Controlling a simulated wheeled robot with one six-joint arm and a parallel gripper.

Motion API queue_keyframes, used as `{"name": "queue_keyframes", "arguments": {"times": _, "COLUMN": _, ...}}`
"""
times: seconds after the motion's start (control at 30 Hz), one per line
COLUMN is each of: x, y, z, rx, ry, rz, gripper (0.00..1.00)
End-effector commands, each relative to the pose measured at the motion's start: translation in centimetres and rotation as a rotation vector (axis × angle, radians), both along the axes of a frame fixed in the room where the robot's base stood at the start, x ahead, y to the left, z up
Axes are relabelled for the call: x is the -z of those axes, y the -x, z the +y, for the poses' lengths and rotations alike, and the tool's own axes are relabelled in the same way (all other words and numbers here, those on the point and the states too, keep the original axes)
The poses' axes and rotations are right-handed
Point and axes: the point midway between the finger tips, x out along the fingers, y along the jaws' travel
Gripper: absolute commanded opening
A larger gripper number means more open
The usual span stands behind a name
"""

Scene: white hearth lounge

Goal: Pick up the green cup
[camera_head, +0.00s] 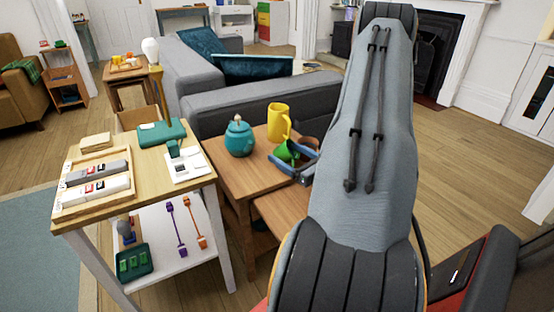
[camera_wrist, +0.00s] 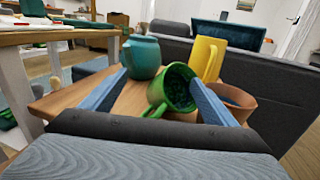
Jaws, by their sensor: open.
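The green cup (camera_wrist: 172,90) lies tilted on its side on the small wooden table (camera_wrist: 133,101), its speckled inside facing up and right and its handle toward my gripper. In the head view the green cup (camera_head: 285,152) is partly hidden by my gripper (camera_head: 287,169). In the wrist view my gripper (camera_wrist: 155,95) is open, with its two blue fingers apart. The cup shows between them, nearer the right finger. I cannot tell whether that finger touches it. Nothing is held.
A teal teapot (camera_head: 239,137), a tall yellow mug (camera_head: 279,121) and a brown bowl (camera_wrist: 234,99) stand close around the cup. A grey sofa (camera_head: 262,103) is behind. A side table (camera_head: 148,158) with boxes stands at left. Open floor (camera_head: 455,150) lies to the right.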

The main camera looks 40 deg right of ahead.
Motion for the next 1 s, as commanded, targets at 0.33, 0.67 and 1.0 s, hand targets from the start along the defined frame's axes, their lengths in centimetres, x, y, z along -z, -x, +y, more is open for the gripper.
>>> {"name": "queue_keyframes", "arguments": {"times": 0.33, "x": 0.0, "y": -4.3, "z": 0.1, "rx": -0.004, "ry": 0.003, "rz": -0.001, "gripper": 0.81}}
{"name": "queue_keyframes", "arguments": {"times": 0.67, "x": 0.0, "y": -5.1, "z": 0.0, "rx": -0.002, "ry": 0.001, "rz": 0.0, "gripper": 0.78}}
{"name": "queue_keyframes", "arguments": {"times": 1.0, "x": 0.0, "y": -5.1, "z": 0.0, "rx": -0.002, "ry": 0.001, "rz": 0.001, "gripper": 0.2}}
